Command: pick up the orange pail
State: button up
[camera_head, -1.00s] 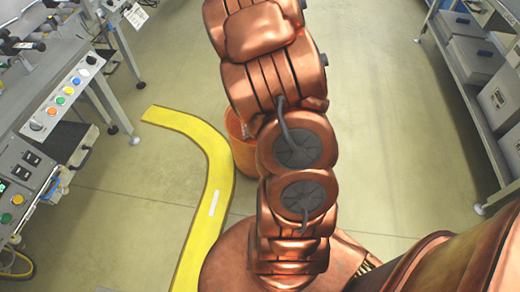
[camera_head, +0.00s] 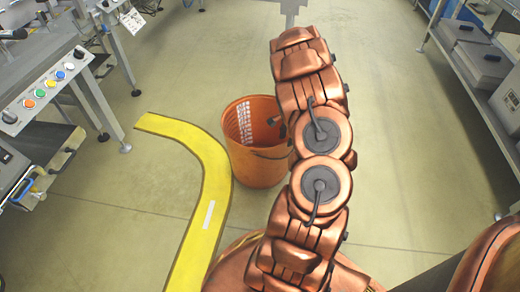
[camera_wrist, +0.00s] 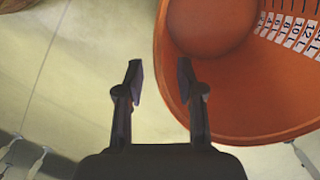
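The orange pail (camera_head: 258,166) stands upright on the floor, left of my arm in the head view. A strip of white scale markings shows on its inner wall, and my arm covers part of its right side. In the wrist view the pail (camera_wrist: 235,98) fills the upper right, seen into its open mouth. My gripper (camera_wrist: 160,72) is open and empty. Its right finger overlaps the pail's near rim in the picture; its left finger is over bare floor. I cannot tell whether the finger touches the rim. The gripper is mostly hidden in the head view.
A curved yellow floor stripe (camera_head: 207,170) runs just left of the pail. A workbench with coloured buttons (camera_head: 45,90) stands at the left. A shelf with grey boxes (camera_head: 480,62) stands at the right. The floor around the pail is clear.

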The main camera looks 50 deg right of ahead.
jog(key=shift+w+a+f+b, duration=0.2)
jog(key=shift+f+b, duration=0.25)
jog(key=shift+f, duration=0.5)
jog(key=shift+w+a+f+b, duration=0.1)
jog(key=shift+a+f+b, duration=0.25)
jog(key=shift+f, duration=0.55)
jog(key=shift+w+a+f+b, duration=0.1)
jog(key=shift+a+f+b, duration=0.1)
jog(key=shift+f+b, duration=0.55)
jog(key=shift+f+p, duration=0.2)
jog(key=shift+p, duration=0.1)
jog(key=shift+c, duration=0.3)
grip_shut()
